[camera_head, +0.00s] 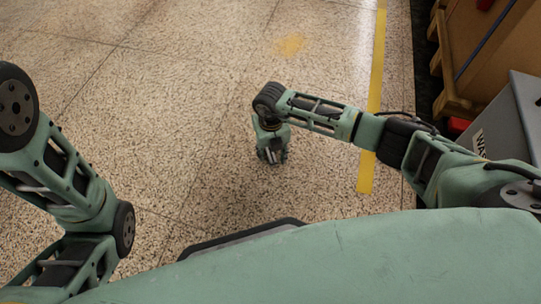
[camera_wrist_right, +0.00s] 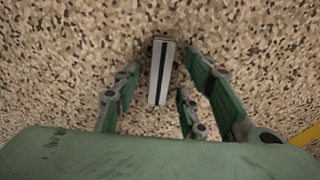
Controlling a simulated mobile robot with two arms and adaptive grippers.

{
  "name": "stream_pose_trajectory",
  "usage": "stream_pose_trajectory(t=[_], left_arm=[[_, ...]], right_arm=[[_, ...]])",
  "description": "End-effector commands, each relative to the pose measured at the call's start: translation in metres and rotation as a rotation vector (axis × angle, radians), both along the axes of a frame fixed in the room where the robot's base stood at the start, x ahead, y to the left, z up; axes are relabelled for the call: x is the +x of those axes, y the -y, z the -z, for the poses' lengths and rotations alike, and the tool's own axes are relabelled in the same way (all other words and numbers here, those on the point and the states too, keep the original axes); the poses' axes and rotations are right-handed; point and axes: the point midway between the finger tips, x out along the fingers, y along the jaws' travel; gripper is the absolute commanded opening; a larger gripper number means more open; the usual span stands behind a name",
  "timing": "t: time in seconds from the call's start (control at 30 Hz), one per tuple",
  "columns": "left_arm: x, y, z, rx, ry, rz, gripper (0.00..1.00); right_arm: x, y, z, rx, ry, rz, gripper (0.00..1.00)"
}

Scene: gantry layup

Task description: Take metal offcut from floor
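The metal offcut (camera_wrist_right: 160,72) shows in the right wrist view as a short, pale metal bar with a dark slot along its length. It lies on the speckled floor, between and a little beyond the open fingers of my right gripper (camera_wrist_right: 160,92), and appears apart from them. In the head view my right gripper (camera_head: 273,157) points down at the floor in the middle of the picture; the offcut is hidden or too small to make out there. My left arm shows at the left, but its gripper is out of view.
A grey bin (camera_head: 522,112) with partly visible lettering stands at the right. Wooden pallets and boxes (camera_head: 485,50) are behind it. A yellow floor line (camera_head: 376,70) runs between them and my right gripper. The floor to the left and ahead is clear.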

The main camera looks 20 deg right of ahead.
Motion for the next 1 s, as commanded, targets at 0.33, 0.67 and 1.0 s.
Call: stream_pose_trajectory(t=[0.33, 0.67, 1.0], left_arm=[[-0.0002, 0.0001, -0.001, 0.0, 0.001, 0.0, 0.47], [-0.0001, 0.0, -0.001, 0.0, 0.0, 0.0, 0.47], [0.0, 0.0, -0.0071, 0.0, 0.0, 0.0, 0.47]], right_arm=[[0.0002, -0.0002, -0.0012, 0.001, 0.0, 0.0, 0.16], [0.0003, -0.0003, -0.0014, 0.001, 0.0, 0.0, 0.0], [0.0004, -0.0002, -0.0079, 0.001, 0.001, 0.0, 0.0]])
